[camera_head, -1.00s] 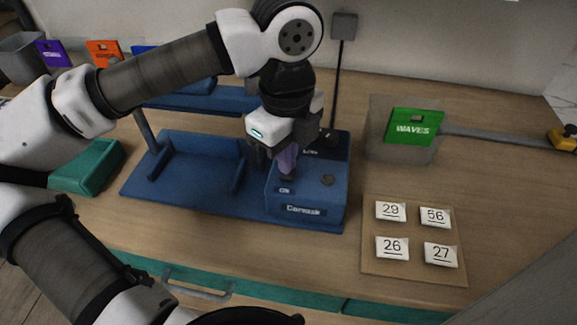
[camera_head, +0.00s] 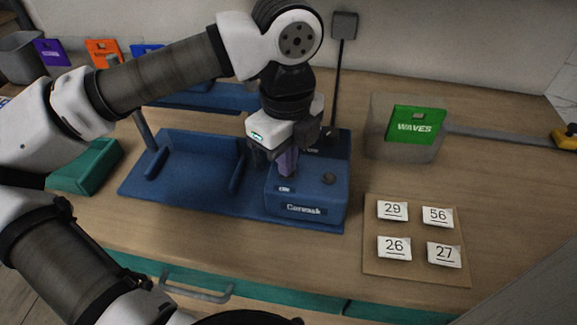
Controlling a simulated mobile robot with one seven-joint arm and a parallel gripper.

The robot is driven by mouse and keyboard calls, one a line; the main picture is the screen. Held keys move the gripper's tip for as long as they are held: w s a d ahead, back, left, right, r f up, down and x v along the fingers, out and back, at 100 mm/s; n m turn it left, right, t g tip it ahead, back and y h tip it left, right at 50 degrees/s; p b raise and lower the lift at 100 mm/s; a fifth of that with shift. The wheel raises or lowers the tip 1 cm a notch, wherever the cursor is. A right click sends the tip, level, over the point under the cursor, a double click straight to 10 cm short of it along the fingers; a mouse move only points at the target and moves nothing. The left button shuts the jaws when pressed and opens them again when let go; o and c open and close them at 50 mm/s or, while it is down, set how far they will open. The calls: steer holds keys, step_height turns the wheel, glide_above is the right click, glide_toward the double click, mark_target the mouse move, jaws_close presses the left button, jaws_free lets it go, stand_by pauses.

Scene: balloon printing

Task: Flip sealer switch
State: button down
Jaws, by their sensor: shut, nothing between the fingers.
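The blue sealer (camera_head: 308,195) stands on a blue base plate (camera_head: 200,202) in the middle of the table. Its front carries a dark name label, and a small "ON" label (camera_head: 285,188) and a round dark knob (camera_head: 329,178) are on its top. My gripper (camera_head: 286,170) points down over the left part of the sealer's top, just behind the "ON" label. It is shut and empty, with its fingertips at or very near the top surface. The switch itself is hidden behind the fingers, so I cannot tell its position or whether they touch it.
A clear bin (camera_head: 385,152) with a green "WAVES" card (camera_head: 415,125) stands right of the sealer. A board (camera_head: 420,270) with several numbered cards lies at the front right. A teal tray (camera_head: 88,175) is at the left.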

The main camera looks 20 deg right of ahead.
steer(key=shift+f+b, duration=0.35)
steer(key=shift+f, duration=0.05)
steer(key=shift+r+p, duration=1.9)
steer(key=shift+r, duration=1.65)
